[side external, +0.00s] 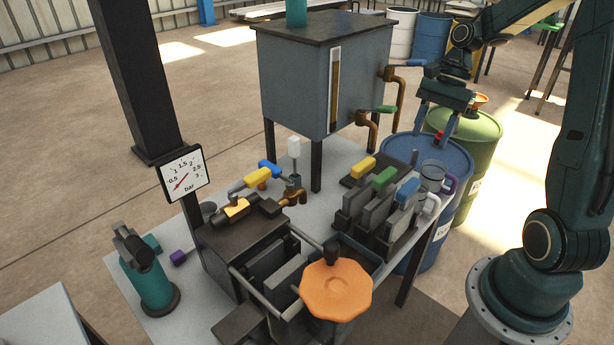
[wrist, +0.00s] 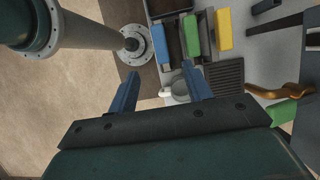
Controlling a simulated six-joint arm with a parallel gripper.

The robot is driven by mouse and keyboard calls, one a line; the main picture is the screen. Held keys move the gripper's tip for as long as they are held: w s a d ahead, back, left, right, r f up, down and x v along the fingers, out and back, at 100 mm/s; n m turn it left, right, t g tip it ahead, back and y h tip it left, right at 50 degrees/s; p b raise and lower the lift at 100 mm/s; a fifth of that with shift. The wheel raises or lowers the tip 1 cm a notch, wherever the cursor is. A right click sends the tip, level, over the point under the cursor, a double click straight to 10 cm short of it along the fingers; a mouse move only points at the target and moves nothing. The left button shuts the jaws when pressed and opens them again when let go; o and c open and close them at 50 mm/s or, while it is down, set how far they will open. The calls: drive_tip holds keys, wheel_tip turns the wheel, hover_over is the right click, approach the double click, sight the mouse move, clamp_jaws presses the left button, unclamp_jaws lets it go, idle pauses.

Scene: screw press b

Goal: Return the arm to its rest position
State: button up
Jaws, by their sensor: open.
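My gripper (side external: 432,134) hangs at the upper right in the side view, fingers pointing down, above the blue barrel and the right end of the bench. Its two blue fingers are spread apart with nothing between them; they also show in the wrist view (wrist: 160,72). A small grey cup (side external: 432,179) stands on the bench below the gripper. In the wrist view the cup (wrist: 181,87) shows between the fingers, lower down and apart from them. My arm reaches up from its base at the right.
Blocks with yellow, green and blue handles (side external: 384,180) stand beside the cup. A grey tank (side external: 318,85) with brass taps (side external: 398,90) is left of my gripper. The press has an orange handwheel (side external: 337,292). A blue barrel (side external: 415,150) and green barrel (side external: 478,140) stand behind the bench.

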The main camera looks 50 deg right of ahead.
drive_tip(key=shift+a, duration=0.1)
drive_tip(key=s+a+r+n+t+h, duration=0.2)
drive_tip(key=a+r+n+h, duration=0.1)
drive_tip(key=a+r+n, duration=0.65)
drive_tip(key=s+a+n+t+h, duration=0.1)
drive_tip(key=s+a+n+t, duration=0.2)
drive_tip(key=s+a+n, duration=0.5)
drive_tip(key=shift+s+r+t, duration=0.25)
drive_tip(key=shift+s+t, duration=0.05)
drive_tip(key=shift+s, duration=0.3)
drive_tip(key=shift+n, duration=0.25)
